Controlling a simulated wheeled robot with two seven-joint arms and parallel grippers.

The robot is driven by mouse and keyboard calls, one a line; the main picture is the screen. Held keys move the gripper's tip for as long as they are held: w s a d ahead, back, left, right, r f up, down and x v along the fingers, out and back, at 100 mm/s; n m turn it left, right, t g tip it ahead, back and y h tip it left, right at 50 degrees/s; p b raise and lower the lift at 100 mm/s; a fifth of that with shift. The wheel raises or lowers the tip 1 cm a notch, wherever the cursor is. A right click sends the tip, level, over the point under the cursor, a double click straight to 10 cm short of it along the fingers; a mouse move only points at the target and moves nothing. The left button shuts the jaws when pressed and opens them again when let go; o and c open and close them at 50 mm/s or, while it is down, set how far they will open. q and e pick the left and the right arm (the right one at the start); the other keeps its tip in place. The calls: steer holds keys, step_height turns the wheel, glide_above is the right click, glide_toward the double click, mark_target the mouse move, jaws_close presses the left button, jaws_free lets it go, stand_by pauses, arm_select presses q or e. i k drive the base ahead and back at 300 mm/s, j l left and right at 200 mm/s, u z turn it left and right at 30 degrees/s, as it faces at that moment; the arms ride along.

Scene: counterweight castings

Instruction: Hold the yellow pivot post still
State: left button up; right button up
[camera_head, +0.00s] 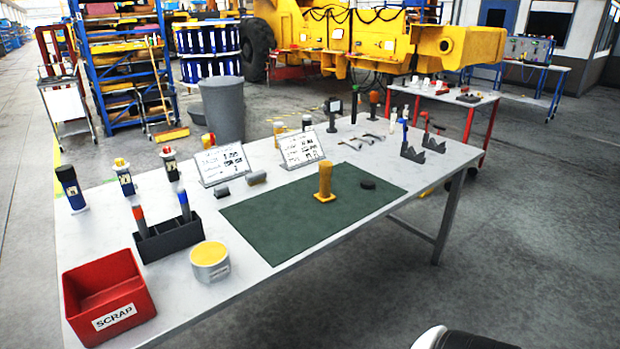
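The yellow pivot post (325,178) stands upright on a dark green mat (285,222) on the white table. It has a square flange at its base and nothing is touching it. A small dark round disc (367,184) lies on the mat to its right. Neither of my grippers shows in this view, so I cannot see how they stand relative to the post.
On the table's left are a red SCRAP bin (108,296), a black holder (168,240) with markers, and a yellow-topped tin (210,262). Two sign cards (301,149) stand behind the mat. Tools (376,140) lie at the back right. The mat's front is clear.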

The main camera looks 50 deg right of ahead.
mark_target(324, 196)
steer(key=z, duration=1.8)
steer(key=i+l+u, duration=0.1)
steer(key=u, duration=0.3)
steer(key=l+u, duration=0.2)
steer(key=u, duration=0.15)
steer(key=i+l+u, duration=0.1)
steer(key=u, duration=0.3)
steer(key=l+u, duration=0.35)
steer(key=l, duration=0.95)
steer(key=l+u, duration=0.3)
steer(key=l, duration=1.05)
steer(key=k, duration=0.05)
